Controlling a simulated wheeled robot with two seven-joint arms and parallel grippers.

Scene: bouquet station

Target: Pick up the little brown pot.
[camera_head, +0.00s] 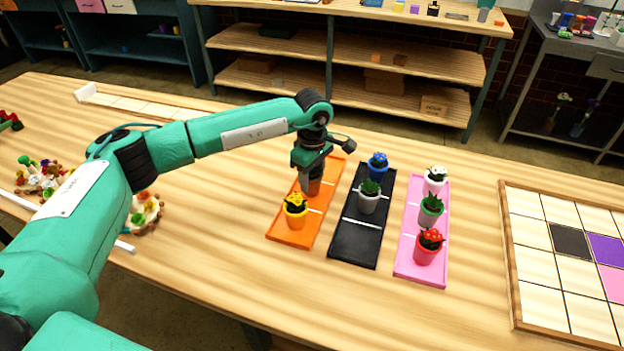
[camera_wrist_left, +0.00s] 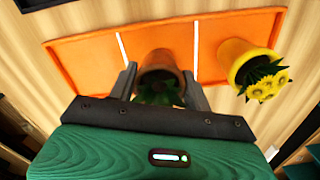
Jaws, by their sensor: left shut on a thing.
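The little brown pot (camera_head: 312,187) stands on the middle part of the orange tray (camera_head: 279,231), between its white lines. In the left wrist view the brown pot (camera_wrist_left: 158,66) holds a green plant and sits between the two fingers. My left gripper (camera_head: 312,172) reaches down over the pot from above and is shut on it. The left gripper (camera_wrist_left: 160,82) hides part of the plant in the wrist view. I cannot tell whether the pot is touching the tray. My right gripper is not in view.
A yellow pot (camera_head: 295,216) with yellow flowers stands close by on the orange tray's near end. A black tray (camera_head: 355,244) and a pink tray (camera_head: 418,272) with several potted plants lie to the right. A wooden grid board (camera_head: 535,265) lies further right.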

